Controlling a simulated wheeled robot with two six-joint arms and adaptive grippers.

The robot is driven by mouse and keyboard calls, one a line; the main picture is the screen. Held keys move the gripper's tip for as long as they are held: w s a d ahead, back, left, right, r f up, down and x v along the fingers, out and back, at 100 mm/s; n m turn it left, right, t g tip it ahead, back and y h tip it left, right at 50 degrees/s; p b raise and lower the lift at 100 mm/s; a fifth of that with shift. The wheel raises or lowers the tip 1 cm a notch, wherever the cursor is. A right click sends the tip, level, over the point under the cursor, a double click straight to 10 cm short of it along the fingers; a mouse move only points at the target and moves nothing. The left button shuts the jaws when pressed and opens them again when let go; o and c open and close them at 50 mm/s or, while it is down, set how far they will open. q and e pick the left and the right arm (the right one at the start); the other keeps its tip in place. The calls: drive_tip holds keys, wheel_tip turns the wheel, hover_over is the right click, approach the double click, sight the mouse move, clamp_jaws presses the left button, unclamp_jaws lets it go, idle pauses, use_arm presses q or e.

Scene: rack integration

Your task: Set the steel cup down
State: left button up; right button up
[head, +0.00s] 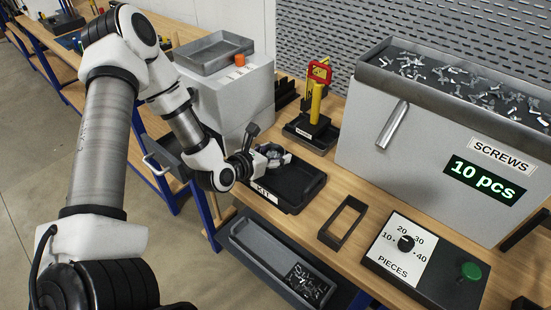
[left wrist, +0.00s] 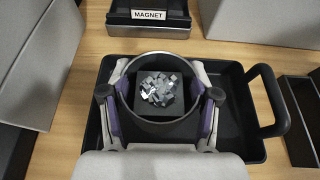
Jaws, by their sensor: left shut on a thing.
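My left gripper (head: 268,160) is over the black KIT tray (head: 314,184). Its two fingers stand on either side of the round steel cup, shut on it. In the left wrist view the cup's thin round rim (left wrist: 160,54) lies between the purple-sided finger pads (left wrist: 160,104). Several small silvery screws (left wrist: 158,89) show inside the rim. The tray (left wrist: 236,90) with its loop handle lies beneath and around the cup. The cup's underside is hidden, so I cannot tell whether it touches the tray floor. My right gripper is out of view.
The MAGNET stand (head: 313,129) is just behind the tray. An empty black frame (head: 343,222) lies to its right, before the dial box (head: 396,244). The large screw bin (head: 400,150) reads 10 pcs. A grey bin (head: 276,262) hangs below the table edge.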

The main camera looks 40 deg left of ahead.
use_arm(q)
drive_tip(key=shift+w+a, duration=0.25)
drive_tip(key=shift+w, duration=0.4)
wheel_tip(320, 180, down, 3)
drive_tip(key=shift+s+p, duration=0.1)
drive_tip(key=shift+p, duration=0.55)
drive_tip(key=shift+f, duration=0.35)
drive_tip(key=shift+f, duration=0.1)
drive_tip(key=shift+f+b, duration=0.1)
drive_tip(key=shift+b, duration=0.2)
drive_tip(key=o, duration=1.2)
